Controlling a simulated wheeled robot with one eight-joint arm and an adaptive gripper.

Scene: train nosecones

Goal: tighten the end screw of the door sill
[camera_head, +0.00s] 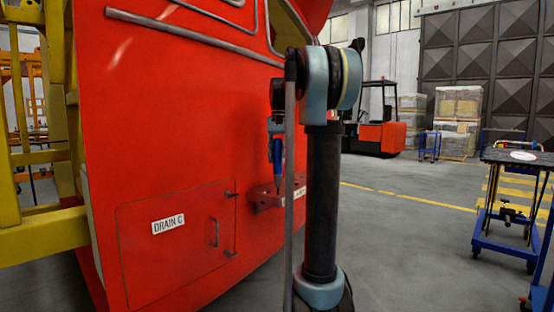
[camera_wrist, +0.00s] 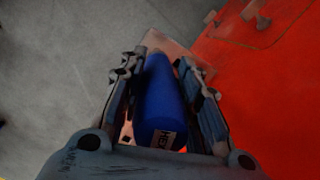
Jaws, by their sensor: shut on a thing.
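My gripper (camera_wrist: 163,90) is shut on a blue tool handle (camera_wrist: 160,105) with a pale label lettered "HEX" at its near end. In the head view the blue tool (camera_head: 277,155) hangs upright from my gripper (camera_head: 276,132), above the red door sill (camera_head: 266,197) that juts from the red nosecone. The sill (camera_wrist: 158,43) also shows behind the tool in the wrist view. The tool's tip and the end screw cannot be made out. I cannot tell whether the tip touches the sill. My arm hides the right part of the sill in the head view.
The red nosecone (camera_head: 180,110) has a hatch labelled "DRAIN C" (camera_head: 168,224) with a handle. Yellow framework (camera_head: 40,225) stands at the left. A blue trolley (camera_head: 505,220) stands at the right. A red forklift (camera_head: 380,135) and wrapped pallets (camera_head: 458,105) are at the back. Floor between is clear.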

